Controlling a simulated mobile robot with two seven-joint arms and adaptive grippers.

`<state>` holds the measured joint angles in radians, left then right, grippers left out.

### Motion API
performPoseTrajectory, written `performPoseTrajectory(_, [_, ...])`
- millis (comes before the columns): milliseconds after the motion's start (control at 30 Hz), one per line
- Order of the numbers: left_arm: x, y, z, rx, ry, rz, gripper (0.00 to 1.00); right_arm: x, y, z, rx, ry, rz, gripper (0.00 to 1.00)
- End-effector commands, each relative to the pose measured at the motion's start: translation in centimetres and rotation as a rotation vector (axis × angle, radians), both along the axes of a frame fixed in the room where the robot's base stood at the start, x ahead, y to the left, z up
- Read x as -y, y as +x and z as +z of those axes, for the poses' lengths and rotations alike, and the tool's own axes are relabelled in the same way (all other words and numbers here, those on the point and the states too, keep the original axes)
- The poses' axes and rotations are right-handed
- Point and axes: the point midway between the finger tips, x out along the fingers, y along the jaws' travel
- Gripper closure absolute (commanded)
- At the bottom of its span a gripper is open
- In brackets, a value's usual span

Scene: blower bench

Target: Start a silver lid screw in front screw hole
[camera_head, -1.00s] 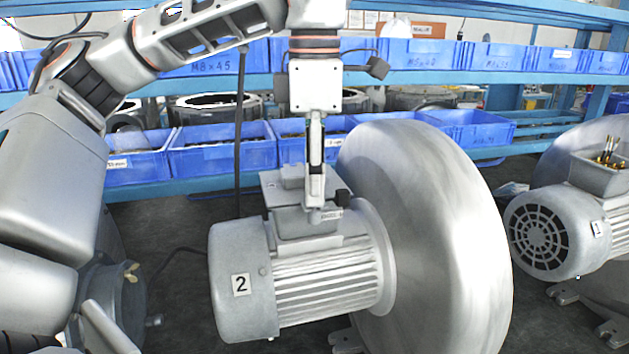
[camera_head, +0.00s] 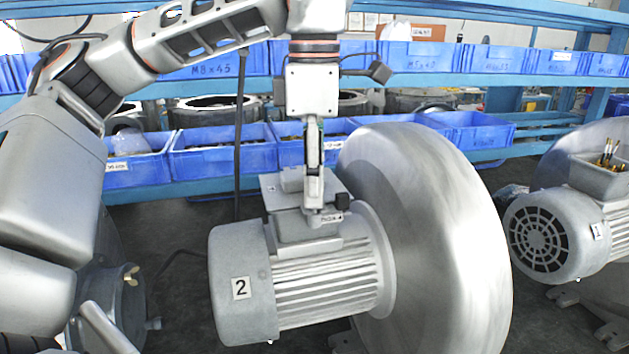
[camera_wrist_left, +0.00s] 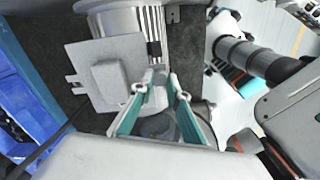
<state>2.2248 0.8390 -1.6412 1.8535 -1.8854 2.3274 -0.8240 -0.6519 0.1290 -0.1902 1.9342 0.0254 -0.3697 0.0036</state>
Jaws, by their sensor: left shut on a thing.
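The number 2 blower motor (camera_head: 300,285) stands in the middle of the head view, with a grey terminal box (camera_head: 292,228) on top. A grey lid plate with a raised block (camera_head: 291,180) is at the box, and it also shows in the left wrist view (camera_wrist_left: 108,72). My left gripper (camera_head: 314,208) points straight down at the box's near right part, its fingers close together. In the left wrist view its fingertips (camera_wrist_left: 160,92) reach toward the lid's edge. The silver screw between them is too small to make out, and the front hole is hidden.
The large round blower housing (camera_head: 430,240) rises close to the right of my left gripper. A second motor, number 1 (camera_head: 545,235), has brass-coloured pieces on it at the far right. Blue bins (camera_head: 222,160) stand on shelves behind. A dark cable (camera_head: 239,130) hangs left of the gripper.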

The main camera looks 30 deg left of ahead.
Motion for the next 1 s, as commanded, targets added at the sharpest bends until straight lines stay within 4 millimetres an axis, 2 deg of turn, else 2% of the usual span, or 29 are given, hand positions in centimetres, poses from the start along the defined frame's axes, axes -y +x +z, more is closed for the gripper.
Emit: performPoseTrajectory(1000, [0.02,-0.05,-0.11,-0.002,-0.002,-1.312,1.00,0.01,-0.02,-0.10,-0.001,0.000,0.000,0.31])
